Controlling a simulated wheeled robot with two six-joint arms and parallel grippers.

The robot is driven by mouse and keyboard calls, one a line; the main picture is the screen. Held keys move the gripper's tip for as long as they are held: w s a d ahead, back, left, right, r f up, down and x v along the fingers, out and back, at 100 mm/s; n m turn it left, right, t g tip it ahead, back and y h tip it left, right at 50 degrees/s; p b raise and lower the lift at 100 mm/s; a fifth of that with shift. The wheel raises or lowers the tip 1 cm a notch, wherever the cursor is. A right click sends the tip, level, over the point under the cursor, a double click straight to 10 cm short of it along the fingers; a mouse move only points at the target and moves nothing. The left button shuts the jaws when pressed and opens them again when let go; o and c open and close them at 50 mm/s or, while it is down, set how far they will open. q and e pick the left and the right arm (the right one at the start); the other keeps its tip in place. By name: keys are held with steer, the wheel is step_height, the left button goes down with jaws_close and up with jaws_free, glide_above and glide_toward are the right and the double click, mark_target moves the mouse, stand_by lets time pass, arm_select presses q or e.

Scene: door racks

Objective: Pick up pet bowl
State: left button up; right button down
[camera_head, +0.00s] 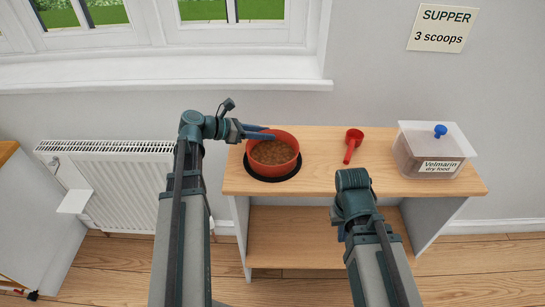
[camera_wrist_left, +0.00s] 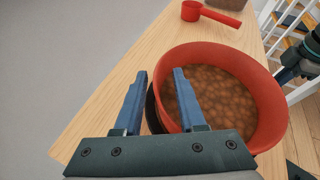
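The pet bowl (camera_head: 272,152) is red and full of brown kibble. It stands upright on a round black mat (camera_head: 264,177) at the left end of the wooden shelf top, and shows large in the left wrist view (camera_wrist_left: 262,118). My left gripper (camera_head: 268,132) is at the bowl's far-left rim. In the left wrist view its blue fingers (camera_wrist_left: 160,72) are apart, one outside the bowl and one over the kibble, with the rim wall between them. My right gripper (camera_head: 341,234) is low before the shelf's front edge, its fingers mostly hidden by its wrist.
A red scoop (camera_head: 352,144) lies right of the bowl on the shelf unit (camera_head: 318,180). A clear lidded dry-food box (camera_head: 430,152) stands at its right end. A window sill is above left, a radiator (camera_head: 120,190) at left. The note (camera_head: 441,28) reads "SUPPER 3 scoops".

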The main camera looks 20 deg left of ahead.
arm_select(q)
jaws_close()
steer(key=shift+s, duration=0.1)
stand_by(1.2)
